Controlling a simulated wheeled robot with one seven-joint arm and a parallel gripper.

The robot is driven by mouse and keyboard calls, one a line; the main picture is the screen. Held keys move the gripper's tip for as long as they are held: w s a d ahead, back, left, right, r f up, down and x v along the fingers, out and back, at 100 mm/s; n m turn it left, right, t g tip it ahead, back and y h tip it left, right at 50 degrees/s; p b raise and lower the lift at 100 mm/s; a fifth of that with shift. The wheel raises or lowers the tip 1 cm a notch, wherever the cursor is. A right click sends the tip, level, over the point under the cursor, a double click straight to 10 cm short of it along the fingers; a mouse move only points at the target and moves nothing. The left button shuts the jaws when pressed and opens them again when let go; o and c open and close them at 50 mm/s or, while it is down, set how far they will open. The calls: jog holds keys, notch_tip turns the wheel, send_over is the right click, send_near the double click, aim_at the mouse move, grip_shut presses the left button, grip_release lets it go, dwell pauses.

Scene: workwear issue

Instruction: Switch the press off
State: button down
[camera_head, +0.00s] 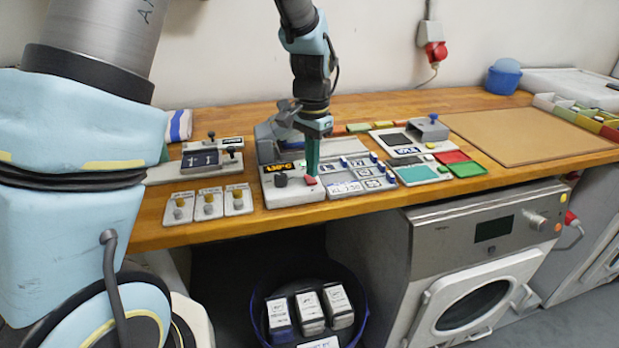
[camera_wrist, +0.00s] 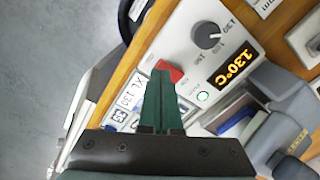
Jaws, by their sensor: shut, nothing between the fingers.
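The press has a white control panel (camera_head: 290,193) near the table's front edge, with a grey upper part (camera_head: 268,140) behind. In the wrist view its orange display (camera_wrist: 232,67) reads 130°C, beside a dark dial (camera_wrist: 207,36). A red switch (camera_wrist: 171,68) sits on the panel, partly hidden by my fingertips; it also shows in the head view (camera_head: 310,181). A small round green-ringed indicator (camera_wrist: 203,96) is near it. My gripper (camera_head: 312,173), with teal fingers, is shut and empty, pointing down at the red switch. I cannot tell whether the tips touch it.
Label cards (camera_head: 357,181) lie right of the panel, and three small white plates with knobs (camera_head: 209,203) lie left. Green and red pads (camera_head: 461,163) and a brown board (camera_head: 520,135) are further right. A dark blue bin (camera_head: 258,330) with white-topped packs stands below the table edge.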

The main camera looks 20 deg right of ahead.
aim_at(312, 181)
jog(key=shift+f+b, duration=0.65)
jog(key=shift+f, duration=0.4)
dwell(0.9)
jog(key=shift+r, duration=0.1)
jog(key=shift+r+p, duration=2.85)
jog(key=shift+r, duration=0.65)
jog(key=s+a+n, duration=0.2)
jog(key=a+n, duration=0.4)
jog(key=a, duration=0.9)
jog(key=s+a+r+n+t+b, duration=0.1)
jog(key=a+n, duration=0.5)
jog(key=a, duration=0.9)
jog(key=shift+s+r+t, duration=0.25)
jog(key=shift+s+t, duration=0.05)
jog(key=shift+s, duration=0.2)
jog(key=shift+a, duration=0.1)
